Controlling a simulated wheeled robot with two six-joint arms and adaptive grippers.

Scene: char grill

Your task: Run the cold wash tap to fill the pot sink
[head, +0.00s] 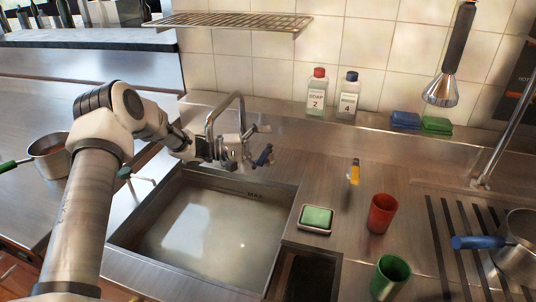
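The pot sink (284,215) is a square steel basin in the middle of the counter. Cloudy, pale water (205,235) lies in it, with its surface below the MAX mark (255,195) on the back wall. A curved steel spout (211,118) rises behind the basin. A tap with a blue handle (264,156) is to the right of the spout. My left gripper (240,150) reaches in from the left and is at the tap, close to the blue handle. Its fingers overlap the metal fittings, so I cannot tell whether they touch or grip. My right gripper is out of view.
A green soap block (317,217) sits in a dish right of the sink. Red (381,213) and green (390,276) cups stand nearby. Two bottles (318,92) stand on the back ledge. A pot with a blue handle (518,250) is at the right; another pot (50,155) is at the left.

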